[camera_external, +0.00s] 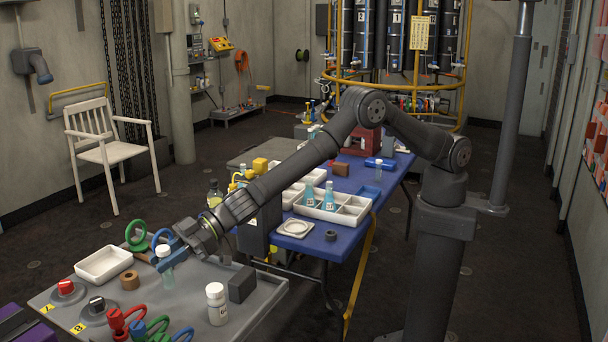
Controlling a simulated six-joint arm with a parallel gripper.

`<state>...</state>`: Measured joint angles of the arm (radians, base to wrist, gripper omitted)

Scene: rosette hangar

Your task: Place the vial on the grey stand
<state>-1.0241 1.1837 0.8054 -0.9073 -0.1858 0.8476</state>
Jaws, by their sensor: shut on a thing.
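A small clear vial (168,279) with a white cap and pale teal liquid is upright at the near grey table. My gripper (165,257), with blue fingers, reaches down from the upper right and is shut on the vial near its top. I cannot tell whether the vial's bottom touches the tabletop. A dark grey block (242,284) stands to the right on the same table and may be the grey stand; its top looks bare.
A white bottle (216,305) stands between the vial and the block. A white tray (104,264), brown ring (129,280), green ring (136,236) and red-knobbed switch (66,290) lie left. Coloured cable plugs (118,322) line the front. A blue table (345,184) with flasks stands behind.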

